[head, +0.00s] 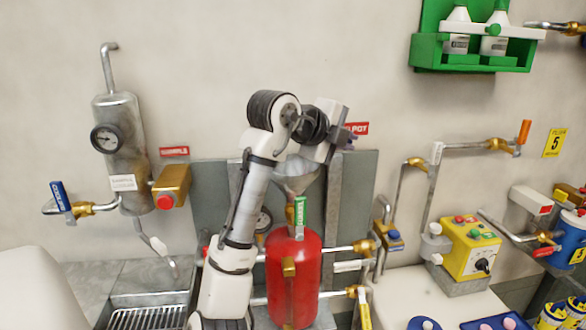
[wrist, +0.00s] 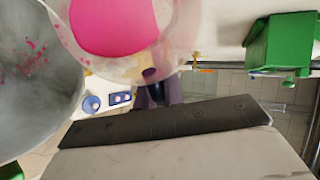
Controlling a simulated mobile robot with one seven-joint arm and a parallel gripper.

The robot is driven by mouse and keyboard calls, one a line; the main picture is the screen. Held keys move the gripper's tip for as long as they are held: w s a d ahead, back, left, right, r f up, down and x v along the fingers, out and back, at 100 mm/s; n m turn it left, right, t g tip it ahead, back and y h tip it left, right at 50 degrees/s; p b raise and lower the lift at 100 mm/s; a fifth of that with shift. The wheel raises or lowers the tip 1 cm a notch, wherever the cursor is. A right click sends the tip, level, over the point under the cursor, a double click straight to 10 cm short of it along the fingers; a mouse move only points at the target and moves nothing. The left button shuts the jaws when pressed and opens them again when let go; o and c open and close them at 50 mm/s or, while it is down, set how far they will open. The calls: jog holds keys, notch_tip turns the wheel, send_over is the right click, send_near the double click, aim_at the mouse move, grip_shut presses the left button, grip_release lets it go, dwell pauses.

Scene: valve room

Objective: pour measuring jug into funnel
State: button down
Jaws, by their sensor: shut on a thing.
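The measuring jug (wrist: 175,50) is translucent with bright pink liquid in it. It fills the top middle of the wrist view, beside and partly over the funnel's rim. My gripper (wrist: 158,88) is shut on the jug's dark purple handle, and the fingertips are hard to make out. The grey metal funnel (wrist: 35,85) is at the left of the wrist view, with pink splashes on its inside wall. In the head view the funnel (head: 298,178) stands above the red pot (head: 293,275). There my arm hides most of the jug, and its exact tilt cannot be told.
A green valve handle (head: 299,212) is just below the funnel. Brass valves and pipes (head: 365,247) flank the red pot on the right. A green bottle rack (head: 470,50) hangs at upper right. A yellow control box (head: 470,248) stands at right. A steel cylinder with gauge (head: 120,150) is at left.

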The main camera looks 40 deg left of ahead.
jog(key=shift+s+r+t+b, duration=0.2)
jog(key=shift+t+b, duration=0.4)
jog(key=shift+b, duration=0.45)
jog(key=shift+s+a+r+t+b, duration=0.1)
jog(key=shift+s+r+t+b, duration=0.3)
jog(key=shift+s+t+b, duration=0.8)
jog(key=shift+w+r+b, duration=0.1)
jog(key=shift+w+b, duration=0.4)
jog(key=shift+b, duration=0.05)
jog(key=shift+s+r+t+h+b, duration=0.1)
jog(key=shift+r+t+h+b, duration=0.25)
jog(key=shift+b, duration=0.4)
jog(key=shift+s+r+t+b, duration=0.2)
jog(key=shift+r+t+b, duration=0.25)
jog(key=shift+r+t, duration=0.25)
